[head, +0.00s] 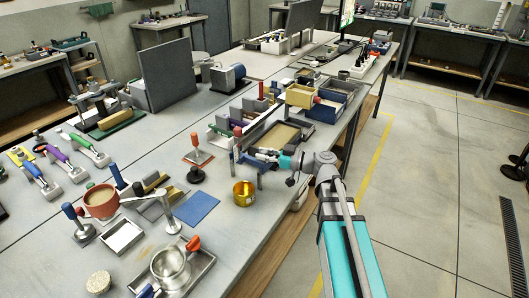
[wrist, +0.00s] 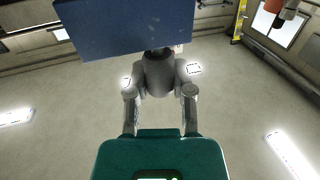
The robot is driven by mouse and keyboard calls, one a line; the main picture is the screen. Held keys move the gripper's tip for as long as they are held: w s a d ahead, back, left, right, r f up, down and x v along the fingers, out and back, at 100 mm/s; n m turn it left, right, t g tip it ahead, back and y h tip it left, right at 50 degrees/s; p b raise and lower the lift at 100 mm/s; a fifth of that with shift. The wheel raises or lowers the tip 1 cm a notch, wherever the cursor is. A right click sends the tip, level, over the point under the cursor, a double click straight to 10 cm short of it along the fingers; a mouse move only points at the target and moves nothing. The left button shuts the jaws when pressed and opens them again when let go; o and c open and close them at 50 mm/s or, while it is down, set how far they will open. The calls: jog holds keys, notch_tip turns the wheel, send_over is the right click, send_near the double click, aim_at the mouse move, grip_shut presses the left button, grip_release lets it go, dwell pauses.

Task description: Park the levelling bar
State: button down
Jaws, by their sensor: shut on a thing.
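My gripper (head: 258,156) reaches in from the right over the front edge of the long table, beside a shallow box with a tan, sand-like fill (head: 283,137). It is shut on a dark blue flat bar (wrist: 160,28), which I take for the levelling bar. In the wrist view, the bar lies across the top of the picture, beyond my gripper (wrist: 162,54), and hides the fingertips. In the head view, the bar is small and partly covered by my gripper, and I cannot tell whether it touches the box or table.
A yellow-brass cup (head: 243,193) stands near the table edge, just below my gripper. A blue mat (head: 198,208) lies to its left. A red-knobbed stand (head: 197,150) and a dark round knob (head: 195,174) stand left of my gripper. A yellow bin (head: 300,95) stands behind. The aisle floor is clear.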

jog(key=shift+s+a, duration=0.1)
jog(key=shift+s, duration=0.05)
jog(key=c, duration=0.6)
grip_release()
jog(key=shift+o, duration=0.6)
jog(key=v, duration=1.2)
